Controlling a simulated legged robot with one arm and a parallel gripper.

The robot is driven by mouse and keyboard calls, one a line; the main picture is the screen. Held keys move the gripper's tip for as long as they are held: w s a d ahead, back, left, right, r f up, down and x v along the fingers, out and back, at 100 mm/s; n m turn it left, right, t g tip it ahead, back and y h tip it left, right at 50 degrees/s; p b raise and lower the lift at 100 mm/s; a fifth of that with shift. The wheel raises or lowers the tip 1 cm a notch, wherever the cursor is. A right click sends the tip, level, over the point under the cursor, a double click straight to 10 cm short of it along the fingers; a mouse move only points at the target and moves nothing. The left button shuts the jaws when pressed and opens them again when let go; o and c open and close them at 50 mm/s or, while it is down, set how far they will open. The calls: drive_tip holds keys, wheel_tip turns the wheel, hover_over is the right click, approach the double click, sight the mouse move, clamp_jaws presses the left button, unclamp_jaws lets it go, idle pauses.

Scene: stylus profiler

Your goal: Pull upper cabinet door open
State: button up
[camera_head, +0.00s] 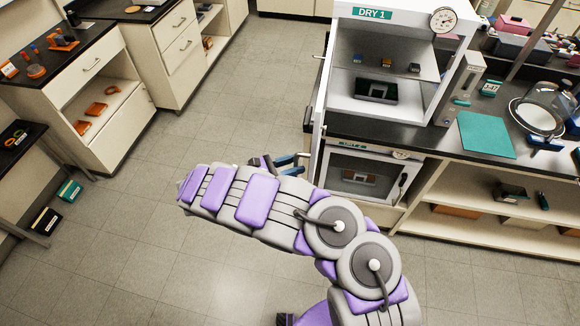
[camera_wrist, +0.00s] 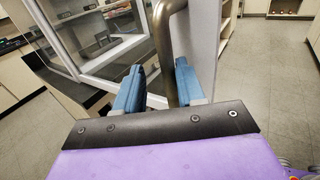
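The upper cabinet (camera_head: 385,108), under the "DRY 1" sign, shows its inside in the head view, with a shelf and small items. Its door (camera_head: 322,100) shows nearly edge-on at the left of the opening, swung out toward the viewer. My gripper (camera_head: 285,162) is at the lower left of this door, partly hidden by my arm. In the wrist view, my gripper (camera_wrist: 160,88) has its two blue fingers apart. A metal bar handle (camera_wrist: 167,45) runs down between them, closer to the right finger. A gap shows to the left finger; contact is unclear.
The lower cabinet (camera_head: 365,172) stands below the black counter (camera_head: 445,145) and looks shut. A teal mat (camera_head: 486,135) and a round glass device (camera_head: 538,118) are on the counter. Open floor (camera_head: 240,110) lies left of the door, before drawer units (camera_head: 90,70).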

drive_tip(key=shift+o, duration=0.3)
drive_tip(key=shift+a+f, duration=0.15)
drive_tip(key=shift+a, duration=0.05)
drive_tip(key=shift+s, duration=0.1)
drive_tip(key=v, duration=1.7)
drive_tip(key=shift+a+p, duration=0.25)
drive_tip(key=shift+p, duration=0.05)
idle(0.7)
drive_tip(key=shift+f, duration=0.1)
idle(0.6)
